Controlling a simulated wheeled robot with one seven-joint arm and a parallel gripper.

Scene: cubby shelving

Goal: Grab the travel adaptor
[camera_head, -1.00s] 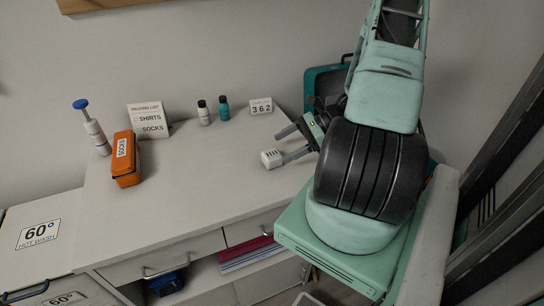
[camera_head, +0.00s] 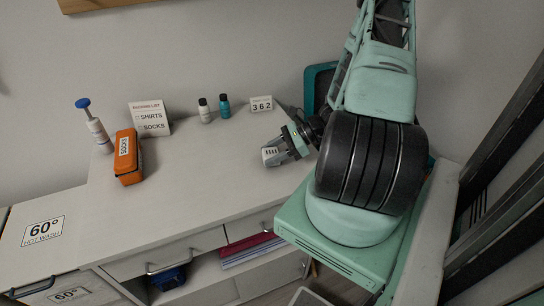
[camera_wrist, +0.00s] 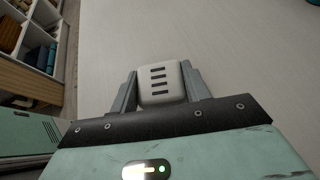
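The travel adaptor (camera_head: 270,155) is a small white block with dark slots, near the right side of the white desktop. My gripper (camera_head: 274,153) is down at it, with one grey finger on each side. In the wrist view the adaptor (camera_wrist: 160,82) sits between the fingertips of my gripper (camera_wrist: 161,84), slotted face toward the camera. I see no clear gap between fingers and block, so the gripper looks shut on it. The adaptor appears still at desk level; its underside is hidden.
On the desk (camera_head: 200,185) stand an orange case (camera_head: 128,158), a blue-topped pump bottle (camera_head: 94,127), a packing-list card (camera_head: 150,118), two small bottles (camera_head: 224,106) and a number block (camera_head: 261,104). A teal case (camera_head: 315,88) is behind my arm. The desk's middle is clear.

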